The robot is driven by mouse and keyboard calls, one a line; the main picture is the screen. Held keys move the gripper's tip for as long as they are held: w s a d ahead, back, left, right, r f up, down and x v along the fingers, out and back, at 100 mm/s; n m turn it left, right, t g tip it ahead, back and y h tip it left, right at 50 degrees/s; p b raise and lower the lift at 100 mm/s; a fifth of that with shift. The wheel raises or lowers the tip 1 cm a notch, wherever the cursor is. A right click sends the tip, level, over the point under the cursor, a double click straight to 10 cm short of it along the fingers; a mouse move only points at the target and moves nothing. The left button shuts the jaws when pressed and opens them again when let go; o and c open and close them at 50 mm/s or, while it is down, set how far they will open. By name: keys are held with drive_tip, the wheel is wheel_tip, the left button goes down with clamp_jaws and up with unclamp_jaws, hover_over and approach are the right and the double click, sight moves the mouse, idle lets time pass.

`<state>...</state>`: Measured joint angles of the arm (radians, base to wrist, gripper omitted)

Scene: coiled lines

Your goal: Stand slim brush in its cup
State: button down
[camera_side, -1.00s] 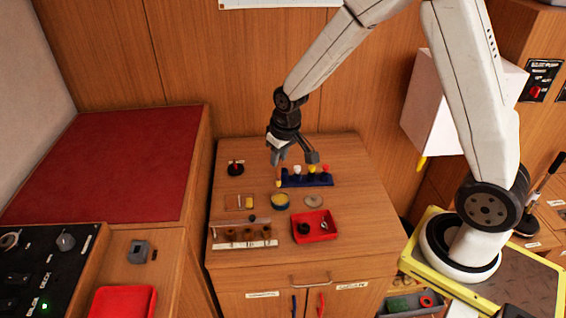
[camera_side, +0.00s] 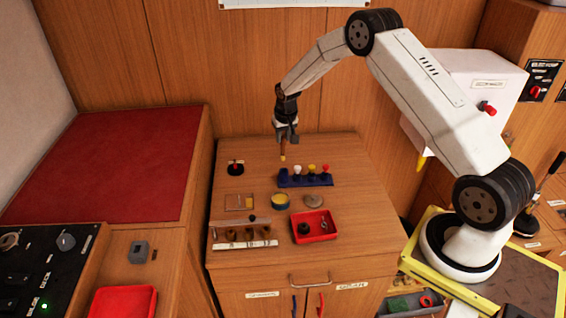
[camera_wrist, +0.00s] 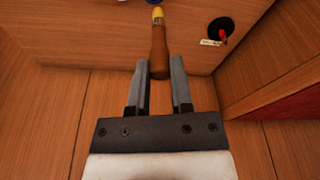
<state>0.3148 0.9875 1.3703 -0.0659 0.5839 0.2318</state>
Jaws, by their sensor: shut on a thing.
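My gripper (camera_side: 286,139) is shut on the slim brush (camera_side: 283,152), a brown stick with a yellow end. The brush hangs nearly upright, yellow end down, apparently above the table behind the blue rack (camera_side: 318,182). In the wrist view the brush (camera_wrist: 158,50) sits between the fingertips of my gripper (camera_wrist: 160,72), its yellow end away from me. A blue, cup-like holder (camera_side: 283,174) stands at the rack's left end, below the brush in the side view. White, yellow and red tops stand in a row to its right. I cannot tell whether this holder is the brush's cup.
A dark round base with a red part (camera_side: 236,168) stands left of the rack. The table behind is clear.

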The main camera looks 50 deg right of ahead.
sight(284, 151)
drive_tip(key=shift+w+d+f, duration=0.1)
drive_tip(key=shift+d+f, duration=0.15)
drive_tip(key=shift+d, duration=0.2)
drive_tip(key=shift+f, duration=0.25)
drive_tip(key=shift+s+a+x, duration=0.1)
drive_tip(key=shift+s+x, duration=0.1)
drive_tip(key=shift+x, duration=0.8)
drive_tip(key=shift+s+a+x, duration=0.1)
drive_tip(key=shift+s+x, duration=0.05)
drive_tip(key=shift+x, duration=0.8)
drive_tip(key=shift+s+a+x, duration=0.1)
drive_tip(key=shift+s+x, duration=0.05)
drive_tip(key=shift+x, duration=0.75)
drive_tip(key=shift+s+a+x, duration=0.1)
drive_tip(key=shift+s+x, duration=0.1)
drive_tip(key=shift+x, duration=0.7)
drive_tip(key=shift+s+a+x, duration=0.1)
drive_tip(key=shift+s+x, duration=0.05)
drive_tip(key=shift+x, duration=0.75)
drive_tip(key=shift+c, duration=2.2)
unclamp_jaws()
drive_tip(key=shift+f, duration=0.1)
